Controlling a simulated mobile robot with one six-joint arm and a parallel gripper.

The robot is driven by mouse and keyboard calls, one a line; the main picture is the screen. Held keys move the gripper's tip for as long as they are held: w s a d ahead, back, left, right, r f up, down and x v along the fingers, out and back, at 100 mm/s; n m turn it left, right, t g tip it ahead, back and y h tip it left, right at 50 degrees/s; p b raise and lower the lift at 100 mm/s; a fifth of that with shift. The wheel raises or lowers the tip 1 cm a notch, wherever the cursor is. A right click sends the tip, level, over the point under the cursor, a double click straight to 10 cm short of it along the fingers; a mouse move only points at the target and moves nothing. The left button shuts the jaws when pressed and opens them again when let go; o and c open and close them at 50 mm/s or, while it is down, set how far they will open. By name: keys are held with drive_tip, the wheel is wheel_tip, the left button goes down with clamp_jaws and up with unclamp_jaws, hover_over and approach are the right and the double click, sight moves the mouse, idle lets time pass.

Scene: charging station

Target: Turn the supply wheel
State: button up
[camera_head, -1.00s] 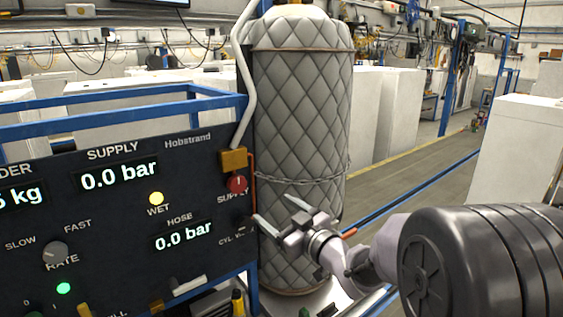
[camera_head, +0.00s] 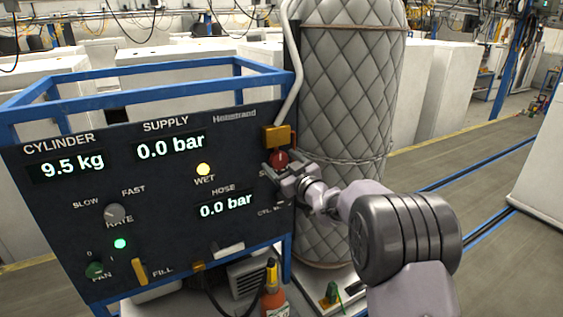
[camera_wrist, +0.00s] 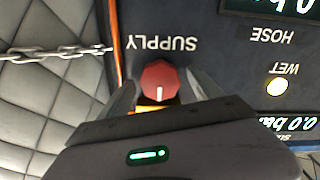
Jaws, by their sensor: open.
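The supply wheel is a small red knob (camera_head: 279,160) with a white mark, on the right edge of the dark panel (camera_head: 60,210), below a brass block. In the wrist view the red knob (camera_wrist: 159,82) shows upside down beside the word SUPPLY, with its white mark running toward my gripper. My gripper (camera_head: 281,172) is at the panel's right side, right at the knob. In the wrist view its two open fingers (camera_wrist: 163,92) stand on either side of the knob. Gaps seem to show between fingers and knob; contact cannot be told.
The supply and hose displays both read 0.0 bar, and the cylinder display reads 9.5 kg. A quilted tank (camera_head: 352,90) with a chain (camera_head: 345,155) stands close right of the panel. A blue frame (camera_head: 180,76) surrounds the panel. An orange bottle (camera_head: 272,290) stands below.

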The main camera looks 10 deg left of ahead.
drive_tip(key=shift+c, duration=0.2)
drive_tip(key=c, duration=1.3)
drive_tip(key=shift+c, duration=0.2)
